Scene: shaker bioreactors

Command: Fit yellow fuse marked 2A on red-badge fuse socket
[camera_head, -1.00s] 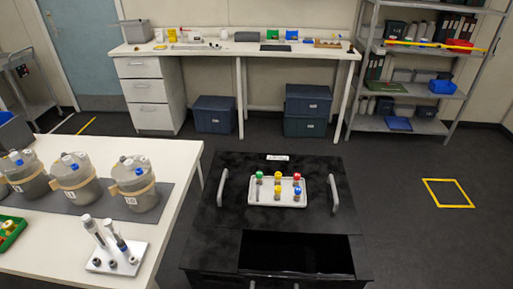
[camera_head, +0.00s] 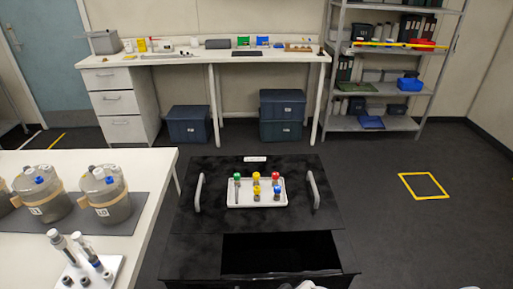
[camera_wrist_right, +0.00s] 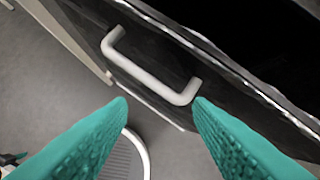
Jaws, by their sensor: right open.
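Several fuse-like pieces with green, red, blue and yellow caps stand in a white tray (camera_head: 233,202) on the black cabinet. Two have yellow caps: an upper yellow piece (camera_head: 256,177) and a lower yellow piece (camera_head: 256,189). Their markings are too small to read. I cannot make out a red-badge fuse socket. My right gripper (camera_wrist_right: 161,101) has teal fingers spread apart and empty. A pale bar handle (camera_wrist_right: 150,68) on a dark front lies just beyond the fingertips. My left gripper is not in view.
The black cabinet (camera_head: 195,255) has a dark opening (camera_head: 280,255) at its front and a handle on each side of its top. A white table (camera_head: 150,170) with lidded jars and a pipette stand is at left. Floor at right is clear.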

